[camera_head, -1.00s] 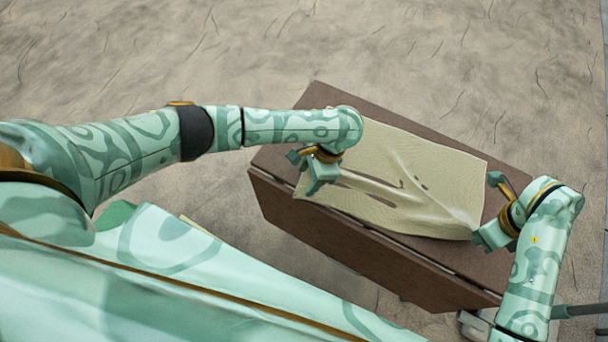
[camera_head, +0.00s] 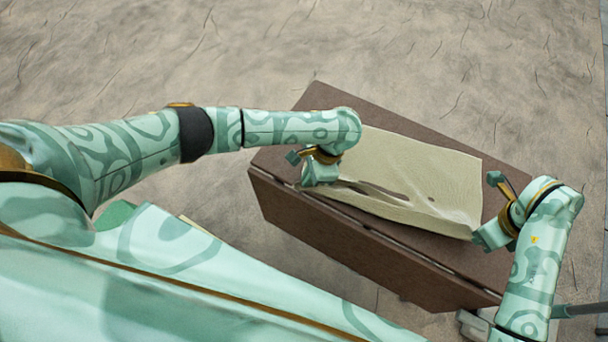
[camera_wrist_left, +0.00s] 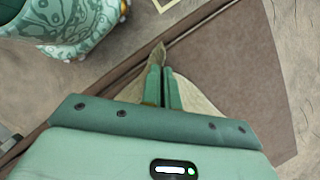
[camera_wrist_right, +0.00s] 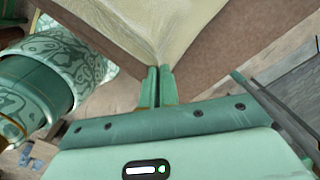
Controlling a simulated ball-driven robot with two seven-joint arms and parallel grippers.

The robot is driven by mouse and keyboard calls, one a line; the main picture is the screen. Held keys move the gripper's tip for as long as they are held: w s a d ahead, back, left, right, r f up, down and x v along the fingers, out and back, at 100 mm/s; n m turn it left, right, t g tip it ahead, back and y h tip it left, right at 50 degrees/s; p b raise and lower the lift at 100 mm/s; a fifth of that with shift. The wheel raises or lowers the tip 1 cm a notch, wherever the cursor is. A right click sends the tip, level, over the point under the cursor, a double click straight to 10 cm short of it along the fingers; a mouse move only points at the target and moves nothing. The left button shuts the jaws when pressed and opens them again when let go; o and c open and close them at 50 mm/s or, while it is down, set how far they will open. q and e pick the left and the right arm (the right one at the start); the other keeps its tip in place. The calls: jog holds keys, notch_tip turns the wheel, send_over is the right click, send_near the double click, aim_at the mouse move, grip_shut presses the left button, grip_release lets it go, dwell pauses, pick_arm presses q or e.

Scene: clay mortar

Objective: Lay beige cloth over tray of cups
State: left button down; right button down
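The beige cloth (camera_head: 430,170) is spread over the top of the brown table, with folds and dark slit-like marks along its near side. The tray and cups are not visible, and I cannot tell what lies under the cloth. My left gripper (camera_head: 318,172) is at the cloth's near left corner. In the left wrist view its fingers (camera_wrist_left: 160,72) are together, with a cloth tip between them. My right gripper (camera_head: 484,228) is at the near right corner. In the right wrist view its fingers (camera_wrist_right: 156,72) are together on the gathered cloth corner (camera_wrist_right: 157,50).
The brown table (camera_head: 330,232) stands at an angle on a cracked, sandy floor (camera_head: 230,55). Bare tabletop shows at the back left and along the right side. A grey metal piece (camera_wrist_right: 285,90) lies right of my right gripper in its wrist view.

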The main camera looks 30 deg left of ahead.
pick_arm(q)
notch_tip(320, 180, up, 5)
jog(key=shift+a+f, duration=0.1)
dwell(0.6)
